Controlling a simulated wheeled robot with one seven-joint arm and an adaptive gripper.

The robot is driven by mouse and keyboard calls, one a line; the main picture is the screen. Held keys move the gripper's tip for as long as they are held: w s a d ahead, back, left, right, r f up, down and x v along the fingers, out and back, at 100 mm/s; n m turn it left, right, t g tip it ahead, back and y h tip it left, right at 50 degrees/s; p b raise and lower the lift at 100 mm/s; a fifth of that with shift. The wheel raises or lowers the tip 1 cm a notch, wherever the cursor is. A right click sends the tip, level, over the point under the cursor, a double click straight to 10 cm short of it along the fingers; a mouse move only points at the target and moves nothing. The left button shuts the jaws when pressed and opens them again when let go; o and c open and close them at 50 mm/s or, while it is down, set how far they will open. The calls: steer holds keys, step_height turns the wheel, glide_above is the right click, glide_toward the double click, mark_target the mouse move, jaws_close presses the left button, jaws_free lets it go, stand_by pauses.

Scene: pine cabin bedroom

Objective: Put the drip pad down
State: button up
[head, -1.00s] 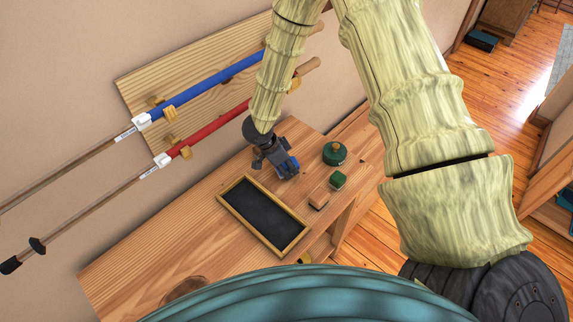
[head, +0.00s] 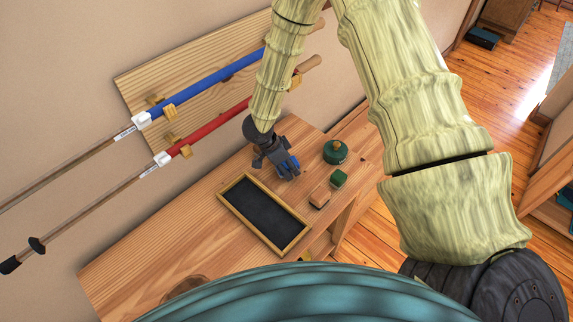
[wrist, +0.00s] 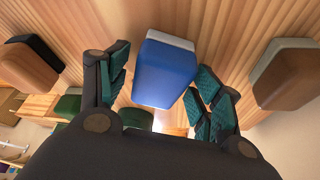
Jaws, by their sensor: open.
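My gripper (head: 286,166) is low over the wooden table, and its fingers stand apart. In the wrist view a blue block with a pale grey layer, which I take to be the drip pad (wrist: 165,72), sits between the open fingers (wrist: 160,95). There is a visible gap to the right finger; contact on the left is unclear. Its pale side is toward the wood grain of the table. In the head view the block is hard to tell from the blue finger parts.
A black tray with a wooden rim (head: 233,213) lies nearby on the table (head: 165,245). A round green tin (head: 336,152), a green block (head: 339,179) and a brown block (head: 320,197) are to the right. Another brown block (wrist: 290,78) shows in the wrist view. Poles hang on the wall rack.

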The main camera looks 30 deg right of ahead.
steer(key=b+v, duration=0.2)
steer(key=v, duration=1)
stand_by(0.3)
